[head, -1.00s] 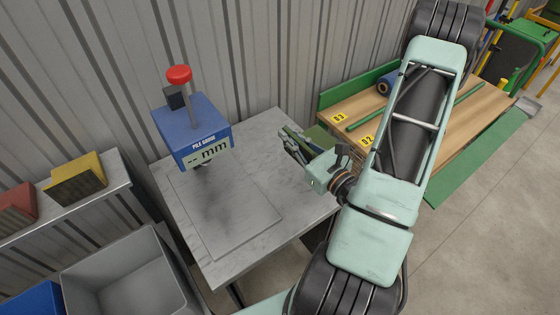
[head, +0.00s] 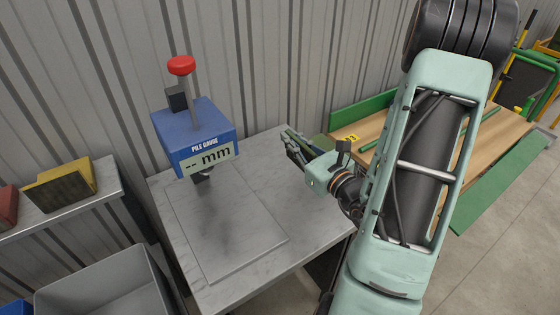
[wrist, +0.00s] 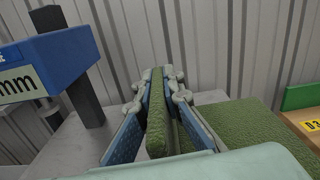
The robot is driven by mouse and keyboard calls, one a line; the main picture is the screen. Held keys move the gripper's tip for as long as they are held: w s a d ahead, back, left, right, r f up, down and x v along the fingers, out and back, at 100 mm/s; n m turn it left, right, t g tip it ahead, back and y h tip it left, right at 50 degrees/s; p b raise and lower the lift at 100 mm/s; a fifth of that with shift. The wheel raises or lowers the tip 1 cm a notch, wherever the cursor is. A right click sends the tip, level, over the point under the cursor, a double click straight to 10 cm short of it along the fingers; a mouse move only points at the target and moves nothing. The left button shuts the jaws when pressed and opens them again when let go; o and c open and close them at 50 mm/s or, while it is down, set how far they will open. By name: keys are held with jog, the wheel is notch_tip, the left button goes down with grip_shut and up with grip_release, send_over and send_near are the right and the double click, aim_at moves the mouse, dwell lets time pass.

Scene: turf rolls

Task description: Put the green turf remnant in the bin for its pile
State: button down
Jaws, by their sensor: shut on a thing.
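My gripper (head: 292,143) is over the back right part of the metal table (head: 315,215), right of the pile gauge. In the wrist view its two fingers (wrist: 158,90) are shut on the green turf remnant (wrist: 157,125), a textured strip standing between the blue pads. A wider green textured surface (wrist: 236,122) spreads to the right behind the fingers; I cannot tell whether it is the same piece. In the head view the remnant is mostly hidden by my gripper.
The blue pile gauge (head: 195,135) with a red knob stands on the table, its display reading "-- mm". A wooden bench (head: 480,145) is at right. The corrugated wall is close behind.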

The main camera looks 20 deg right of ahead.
jog(key=shift+w+f+b, duration=0.35)
jog(key=shift+b, duration=1.45)
jog(key=shift+w+f+b, duration=0.2)
jog(key=shift+w+f, duration=1)
jog(key=shift+f, duration=0.4)
jog(key=shift+w+f+b, duration=0.2)
jog(key=shift+w+f, duration=1)
jog(key=shift+f, duration=0.4)
jog(key=shift+w+f+b, duration=0.2)
jog(key=shift+w+f, duration=1)
jog(key=shift+f, duration=0.4)
jog(key=shift+f, duration=0.2)
jog(key=c, duration=2.1)
grip_release()
jog(key=shift+r, duration=0.15)
